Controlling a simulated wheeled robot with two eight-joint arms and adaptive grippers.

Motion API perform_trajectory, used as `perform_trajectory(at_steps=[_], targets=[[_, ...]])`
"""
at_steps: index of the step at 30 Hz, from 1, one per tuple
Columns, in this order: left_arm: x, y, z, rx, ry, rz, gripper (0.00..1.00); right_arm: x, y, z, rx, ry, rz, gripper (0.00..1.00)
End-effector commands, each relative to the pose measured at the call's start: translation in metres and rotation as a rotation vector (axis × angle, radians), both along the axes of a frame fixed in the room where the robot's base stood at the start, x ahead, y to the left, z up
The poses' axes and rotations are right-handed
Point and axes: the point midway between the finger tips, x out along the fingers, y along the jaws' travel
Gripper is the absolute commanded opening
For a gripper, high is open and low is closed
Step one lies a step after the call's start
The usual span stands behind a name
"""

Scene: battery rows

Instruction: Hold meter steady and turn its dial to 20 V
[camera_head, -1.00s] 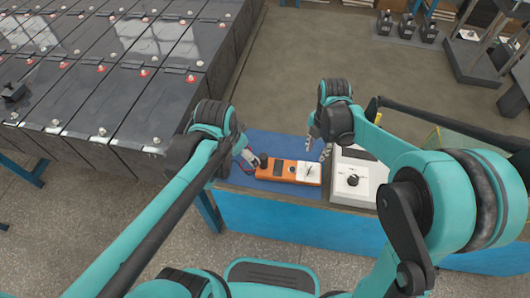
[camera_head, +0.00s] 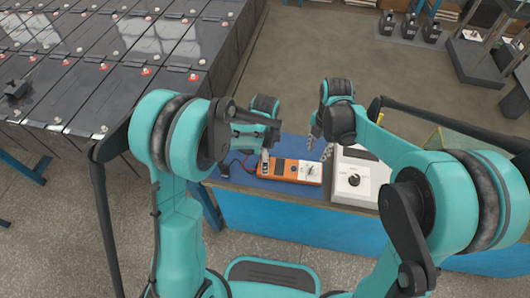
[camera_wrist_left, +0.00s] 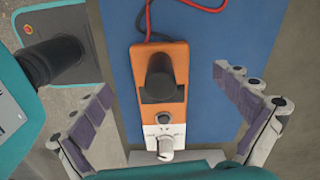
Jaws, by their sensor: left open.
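The orange meter (camera_head: 287,169) lies on a blue mat (camera_head: 240,177). Its white end carries the round dial (camera_head: 311,170), which also shows at the bottom of the left wrist view (camera_wrist_left: 166,148). The dial's setting is too small to read. A dark upright cylinder (camera_wrist_left: 160,77) stands on the meter's orange part and partly covers its display. My left gripper (camera_wrist_left: 162,85) is open, its fingers apart on either side of the meter, not touching it. My right gripper (camera_head: 321,145) is open and empty, above the mat just behind the dial end.
A white box with a black knob (camera_head: 354,180) stands right of the meter. Red and black leads (camera_wrist_left: 180,5) run from the meter's far end. Rows of dark batteries (camera_head: 100,80) fill the left.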

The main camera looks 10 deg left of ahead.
Motion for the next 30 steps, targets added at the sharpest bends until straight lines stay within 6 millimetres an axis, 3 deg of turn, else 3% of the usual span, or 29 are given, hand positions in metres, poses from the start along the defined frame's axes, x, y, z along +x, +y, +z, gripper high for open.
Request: perform_trajectory(at_steps=[9, 21, 23, 28, 30], targets=[[0.001, 0.000, -0.047, 0.000, -0.001, 0.003, 1.00, 0.000, 0.000, 0.000, 0.000, 0.000, 0.000, 0.34], [0.000, 0.000, -0.056, 0.000, -0.001, 0.003, 1.00, 0.000, 0.000, 0.000, 0.000, 0.000, 0.000, 0.34], [0.000, 0.000, -0.056, 0.000, -0.001, 0.003, 0.87, 0.000, 0.000, 0.000, 0.000, 0.000, 0.000, 0.34], [0.000, 0.000, -0.056, 0.000, -0.001, 0.003, 0.42, 0.000, 0.000, 0.000, 0.000, 0.000, 0.000, 0.34], [0.000, 0.000, -0.056, 0.000, -0.001, 0.003, 0.39, 0.000, 0.000, 0.000, 0.000, 0.000, 0.000, 0.34]])
